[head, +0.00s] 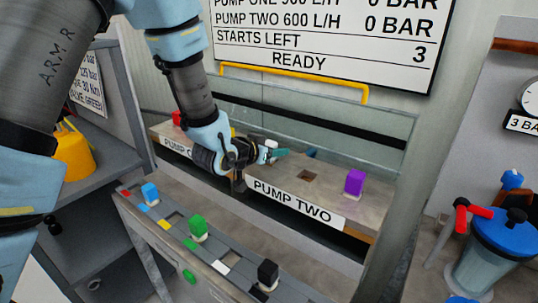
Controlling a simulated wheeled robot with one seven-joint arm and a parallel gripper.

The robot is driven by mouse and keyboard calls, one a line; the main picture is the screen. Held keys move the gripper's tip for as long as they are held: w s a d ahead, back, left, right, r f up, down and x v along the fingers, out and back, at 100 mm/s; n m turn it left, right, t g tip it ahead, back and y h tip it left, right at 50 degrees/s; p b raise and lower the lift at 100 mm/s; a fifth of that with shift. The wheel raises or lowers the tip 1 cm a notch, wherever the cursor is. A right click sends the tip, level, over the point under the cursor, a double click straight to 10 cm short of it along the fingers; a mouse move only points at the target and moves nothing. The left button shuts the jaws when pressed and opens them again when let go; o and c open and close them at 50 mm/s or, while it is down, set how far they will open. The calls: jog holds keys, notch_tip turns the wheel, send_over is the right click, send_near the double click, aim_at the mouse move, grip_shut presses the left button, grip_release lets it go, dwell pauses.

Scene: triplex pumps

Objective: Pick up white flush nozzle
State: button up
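A small white piece (271,144) shows on the pump bench just behind my gripper; it may be the white flush nozzle, but most of it is hidden. My gripper (274,155) is at the end of the arm, low over the bench between the pump one and pump two labels. A teal part (283,153) shows at its tip. The fingers are too small and too covered to tell whether they are open, or whether they touch the white piece.
The pump bench (330,202) carries a purple block (355,181), a red block (177,118) and an empty square hole (308,176). The front rack (180,245) holds blue (150,193), green (198,227) and black (268,272) blocks. A yellow rail (300,80) runs behind.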

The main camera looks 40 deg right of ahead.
grip_shut()
jog(key=shift+r, duration=0.1)
dwell(0.3)
